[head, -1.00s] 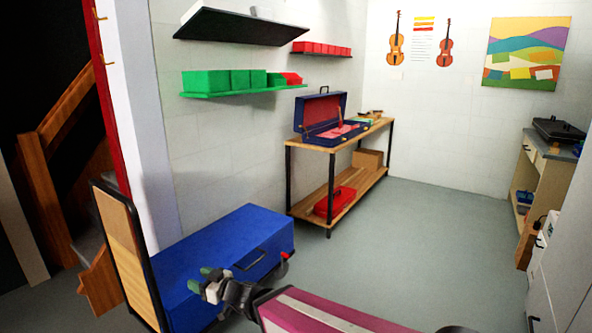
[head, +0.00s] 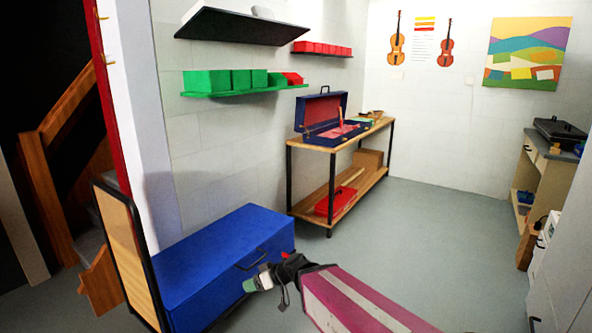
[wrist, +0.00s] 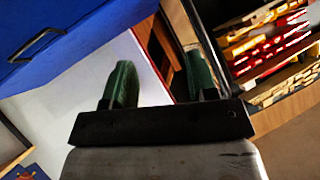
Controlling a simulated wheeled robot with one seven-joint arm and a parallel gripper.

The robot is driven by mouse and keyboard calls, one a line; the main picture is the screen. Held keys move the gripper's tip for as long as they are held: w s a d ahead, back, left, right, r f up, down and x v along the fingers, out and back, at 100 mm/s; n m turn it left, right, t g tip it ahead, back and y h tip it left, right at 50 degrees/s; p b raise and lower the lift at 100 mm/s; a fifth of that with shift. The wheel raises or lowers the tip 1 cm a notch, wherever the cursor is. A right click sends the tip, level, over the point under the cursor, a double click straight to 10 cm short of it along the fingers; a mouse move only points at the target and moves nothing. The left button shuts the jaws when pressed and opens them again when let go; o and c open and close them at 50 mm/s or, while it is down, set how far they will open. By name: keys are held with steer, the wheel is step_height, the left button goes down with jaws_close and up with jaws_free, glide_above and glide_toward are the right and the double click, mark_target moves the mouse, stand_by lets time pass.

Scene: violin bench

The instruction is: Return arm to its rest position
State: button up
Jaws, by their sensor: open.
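My gripper (head: 254,284) is in front of the blue chest at the lower middle of the head view, on the end of my magenta arm. In the wrist view its two green fingers (wrist: 160,85) stand apart with nothing between them. The blue chest (head: 210,262) stands on the floor by the left wall, and its blue side with a dark handle also shows in the wrist view (wrist: 75,45). I cannot tell from these views how close the fingers are to the chest.
A wooden bench (head: 345,141) against the wall holds an open blue case (head: 325,115). A red box (head: 334,201) lies on its lower shelf. A dark-framed mirror or board (head: 122,250) leans left of the chest. Grey floor (head: 420,240) is clear in the middle.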

steer(key=d+f+m+h, duration=0.2)
steer(key=d+m+h, duration=0.1)
steer(key=d, duration=0.8)
steer(key=w+d+f+m+g+h, duration=0.1)
steer(key=d+m+h, duration=0.3)
steer(key=d, duration=0.7)
steer(key=d+f+m+g+h, duration=0.1)
steer(key=d+m+h, duration=0.3)
steer(key=d, duration=0.7)
steer(key=shift+w+f+h, duration=0.3)
steer(key=shift+w+f, duration=0.1)
steer(key=shift+f, duration=0.4)
